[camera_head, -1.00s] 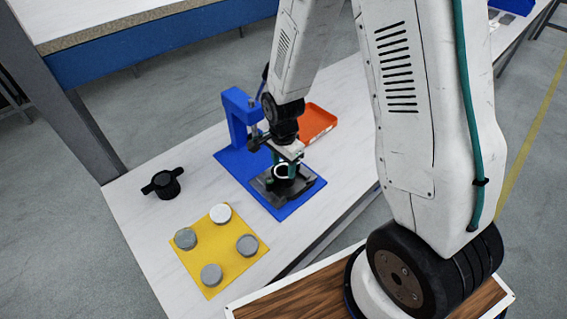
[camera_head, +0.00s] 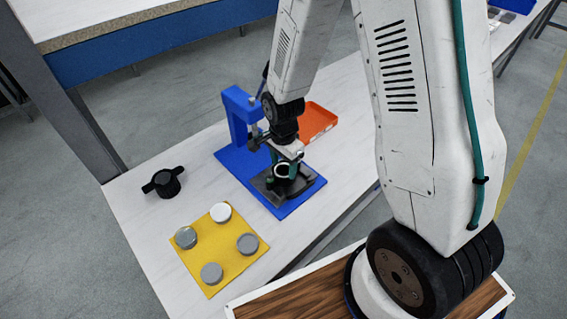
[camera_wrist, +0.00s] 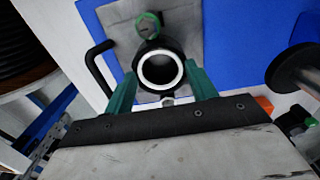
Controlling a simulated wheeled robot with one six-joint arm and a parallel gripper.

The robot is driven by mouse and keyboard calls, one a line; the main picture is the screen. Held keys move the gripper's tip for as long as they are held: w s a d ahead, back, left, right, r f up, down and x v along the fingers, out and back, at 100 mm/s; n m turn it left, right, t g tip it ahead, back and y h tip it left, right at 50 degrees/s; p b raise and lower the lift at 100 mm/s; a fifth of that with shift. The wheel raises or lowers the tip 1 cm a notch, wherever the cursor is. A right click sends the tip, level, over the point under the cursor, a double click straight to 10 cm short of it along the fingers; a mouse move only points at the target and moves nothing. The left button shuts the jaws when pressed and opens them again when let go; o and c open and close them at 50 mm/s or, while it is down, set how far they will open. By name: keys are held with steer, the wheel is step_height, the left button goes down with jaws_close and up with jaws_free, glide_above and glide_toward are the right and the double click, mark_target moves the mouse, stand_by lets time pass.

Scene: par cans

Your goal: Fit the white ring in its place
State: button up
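The white ring (camera_wrist: 160,86) shows in the wrist view between the green fingertips of my gripper (camera_wrist: 162,76). The fingers sit against its left and right sides. A dark round body shows directly around and behind the ring. Whether the ring rests on it or hangs just above it I cannot tell. In the head view the ring (camera_head: 282,177) is a small bright circle at my gripper (camera_head: 282,168), over the dark fixture (camera_head: 300,190) on the blue press base (camera_head: 240,160). My arm hides part of this area.
A yellow mat (camera_head: 216,252) carries several grey discs, one with a white top. A black two-handled part (camera_head: 163,183) lies at the table's left. The blue press column (camera_head: 238,112) is close to my wrist.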

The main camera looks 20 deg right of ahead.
stand_by(0.3)
steer(key=o, duration=0.6)
steer(key=shift+c, duration=0.2)
step_height(320, 180, up, 8)
steer(key=shift+f, duration=0.1)
